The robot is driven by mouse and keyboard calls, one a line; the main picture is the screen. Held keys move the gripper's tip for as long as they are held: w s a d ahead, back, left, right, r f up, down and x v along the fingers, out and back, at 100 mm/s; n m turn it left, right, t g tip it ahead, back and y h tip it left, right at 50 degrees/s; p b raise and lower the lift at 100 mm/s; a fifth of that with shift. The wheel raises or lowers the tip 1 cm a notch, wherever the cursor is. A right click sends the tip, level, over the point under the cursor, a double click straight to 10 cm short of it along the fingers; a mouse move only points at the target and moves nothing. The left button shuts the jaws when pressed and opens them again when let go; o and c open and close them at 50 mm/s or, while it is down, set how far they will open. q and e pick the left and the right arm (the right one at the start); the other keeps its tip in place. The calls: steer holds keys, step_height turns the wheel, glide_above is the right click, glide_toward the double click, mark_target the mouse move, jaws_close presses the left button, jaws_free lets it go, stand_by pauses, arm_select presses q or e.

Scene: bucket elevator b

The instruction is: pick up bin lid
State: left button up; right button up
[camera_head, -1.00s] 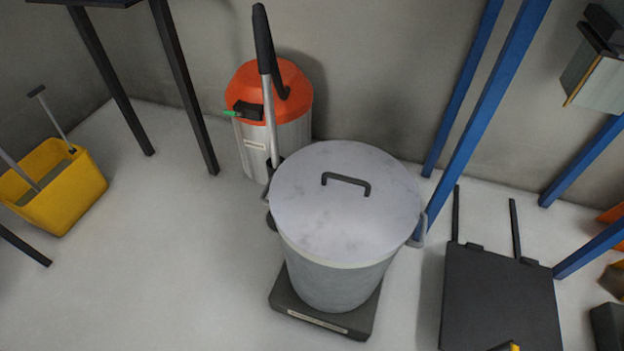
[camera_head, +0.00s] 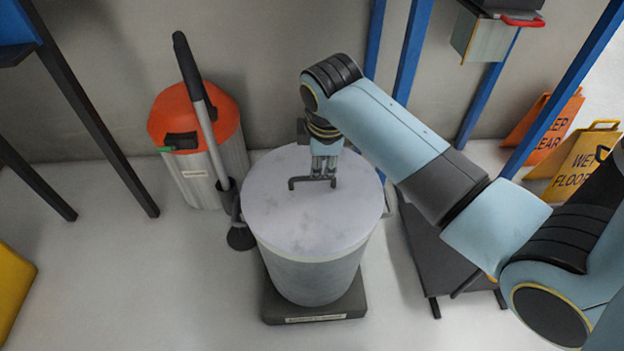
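The bin lid (camera_head: 283,213) is a round grey-white disc lying flat on top of the grey bin (camera_head: 308,276). Its dark bar handle (camera_head: 300,181) stands up near the middle. My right gripper (camera_head: 324,175) points down at the handle from above, with its fingertips at the right part of the bar. The fingers are too small to tell whether they have closed on it. The lid sits on the bin rim. My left gripper is out of view.
The bin stands on a dark low base (camera_head: 318,312). An orange-topped canister (camera_head: 205,150) and a long-handled brush (camera_head: 205,110) are close on the left.

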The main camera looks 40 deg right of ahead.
mark_target(312, 179)
steer(key=shift+n, duration=0.4)
steer(key=b+x, duration=0.1)
steer(key=x, duration=0.2)
steer(key=w+b+x, duration=0.1)
steer(key=x, duration=0.2)
steer(key=shift+w+r, duration=0.2)
steer(key=x, duration=0.1)
steer(key=b+x, duration=0.1)
steer(key=x, duration=0.1)
steer(key=b+x, duration=0.1)
steer(key=shift+w+a+f, duration=0.1)
steer(key=shift+a+f, duration=0.1)
steer(key=shift+a, duration=0.05)
steer(key=shift+w+d+f+b, duration=0.1)
steer(key=shift+w+f+b, duration=0.1)
steer(key=shift+f+b, duration=0.25)
steer(key=shift+r, duration=0.1)
jaws_close()
